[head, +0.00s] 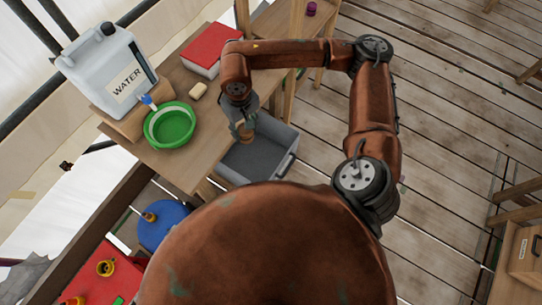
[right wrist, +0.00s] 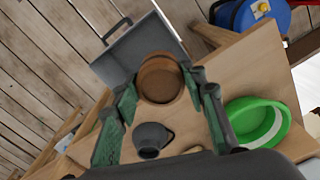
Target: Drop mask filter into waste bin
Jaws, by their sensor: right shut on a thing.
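The mask filter, a short brown-orange cylinder (head: 246,132), is between the fingers of my right gripper (head: 243,127). In the right wrist view the filter (right wrist: 160,78) shows round-end on between the green-grey fingertips (right wrist: 163,92), which are shut on it. The waste bin, a grey open box with a handle (head: 293,163), stands beside the table. In the head view the filter appears over the bin's edge nearest the table; its height above the rim is hard to tell. In the right wrist view the bin (right wrist: 118,52) is partly hidden behind the filter. My left gripper is not in view.
A dark grey round-mouthed object (right wrist: 150,138) shows below the fingers. Plank floor (head: 450,100) is clear at right.

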